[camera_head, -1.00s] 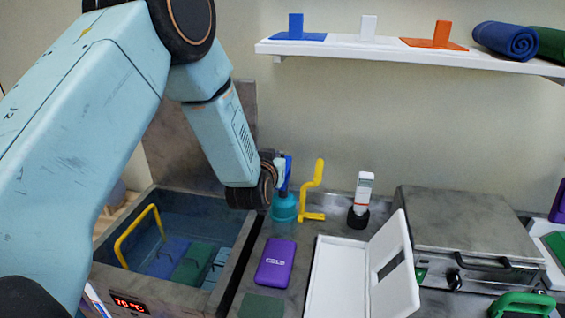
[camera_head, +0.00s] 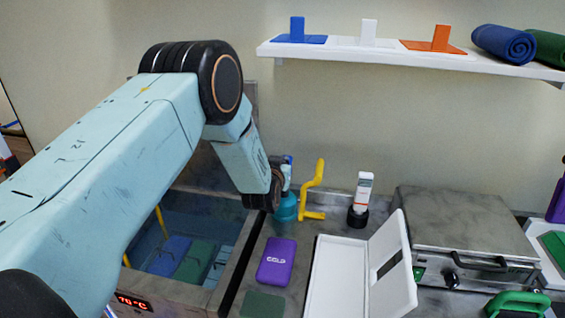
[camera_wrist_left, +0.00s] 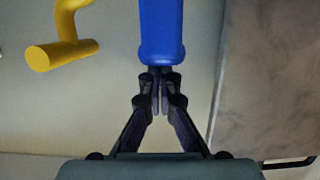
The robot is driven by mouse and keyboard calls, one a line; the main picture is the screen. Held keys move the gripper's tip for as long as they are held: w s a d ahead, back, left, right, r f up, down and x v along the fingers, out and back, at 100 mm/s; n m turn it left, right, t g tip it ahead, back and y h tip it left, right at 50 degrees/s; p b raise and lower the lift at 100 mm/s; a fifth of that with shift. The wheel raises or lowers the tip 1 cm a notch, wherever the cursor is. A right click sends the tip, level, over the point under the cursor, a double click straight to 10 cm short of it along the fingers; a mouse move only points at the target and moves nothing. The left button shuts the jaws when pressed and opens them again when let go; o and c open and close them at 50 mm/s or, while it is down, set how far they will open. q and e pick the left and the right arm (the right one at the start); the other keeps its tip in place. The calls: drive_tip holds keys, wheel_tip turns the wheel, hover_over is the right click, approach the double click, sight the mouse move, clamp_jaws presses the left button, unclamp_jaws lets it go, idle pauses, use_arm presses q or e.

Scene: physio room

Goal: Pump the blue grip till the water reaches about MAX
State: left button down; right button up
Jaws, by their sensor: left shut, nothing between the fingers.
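The blue grip (camera_wrist_left: 161,30) fills the top middle of the left wrist view. Its rounded lower end is right at the tips of my left gripper (camera_wrist_left: 160,88), whose fingers are shut together with nothing between them. I cannot tell whether the tips touch the grip. In the head view a small part of the blue grip (camera_head: 289,159) shows above a teal vessel (camera_head: 286,208) on the counter. My dark left wrist is just left of the vessel and hides part of it. I cannot make out a water level or a MAX mark. My right gripper is not in view.
A yellow crank-shaped piece (camera_head: 314,188) stands close right of the vessel. A water basin (camera_head: 231,285) lies left. A purple COLD pack (camera_head: 276,262), an open white case (camera_head: 338,270), a white tube (camera_head: 363,190) and a grey press (camera_head: 460,225) occupy the counter.

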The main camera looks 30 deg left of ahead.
use_arm(q)
drive_tip(key=shift+w+f, duration=0.15)
drive_tip(key=shift+d, duration=0.1)
drive_tip(key=shift+s+f+b, duration=0.25)
drive_tip(key=shift+f+b, duration=0.35)
drive_tip(key=shift+b, duration=0.05)
wheel_tip(320, 180, down, 4)
drive_tip(key=b, duration=0.3)
drive_tip(key=shift+f+b, duration=0.25)
drive_tip(key=shift+b, duration=0.05)
